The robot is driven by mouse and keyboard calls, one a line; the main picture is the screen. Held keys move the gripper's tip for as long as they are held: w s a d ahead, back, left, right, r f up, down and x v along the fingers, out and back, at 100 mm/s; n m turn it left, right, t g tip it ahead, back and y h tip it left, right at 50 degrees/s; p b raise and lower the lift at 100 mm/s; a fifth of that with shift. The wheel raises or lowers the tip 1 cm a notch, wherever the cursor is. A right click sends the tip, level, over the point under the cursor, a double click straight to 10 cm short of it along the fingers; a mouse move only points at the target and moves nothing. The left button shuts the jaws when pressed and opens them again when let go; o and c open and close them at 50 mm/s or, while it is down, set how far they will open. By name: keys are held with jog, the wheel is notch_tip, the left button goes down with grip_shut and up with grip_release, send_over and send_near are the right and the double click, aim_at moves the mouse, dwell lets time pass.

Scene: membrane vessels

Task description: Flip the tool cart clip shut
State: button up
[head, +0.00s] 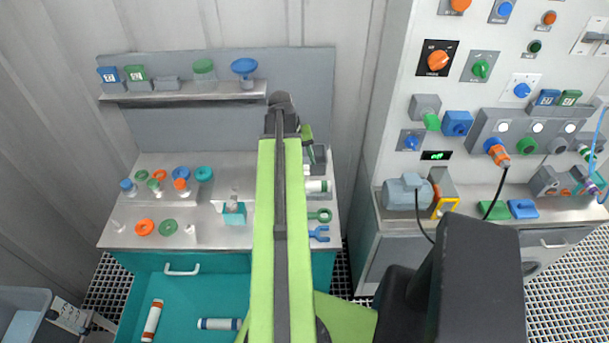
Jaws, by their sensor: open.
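The tool cart (215,243) has a grey top and teal drawers. A small teal block with a pale upright part (234,213) sits near the front middle of its top. It looks like the clip, with the upright part raised, but it is too small to be sure. My green arm runs up the middle of the view and covers part of the cart. My gripper (281,108) is the dark end of the arm, above the back of the cart and right of the block. It is open, apart from the block; its fingers are hard to make out.
Coloured rings and caps stand on the cart's left side; a green ring (320,215) and a blue fork-shaped tool (319,233) lie on its right. An open teal drawer (178,290) holds tubes. A shelf (185,95) hangs behind. A control panel (480,75) stands right.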

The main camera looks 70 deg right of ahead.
jog(key=shift+b+x, duration=0.4)
jog(key=shift+x, duration=0.6)
jog(key=shift+r, duration=0.1)
jog(key=shift+c, duration=0.3)
grip_shut()
jog(key=shift+s, duration=0.1)
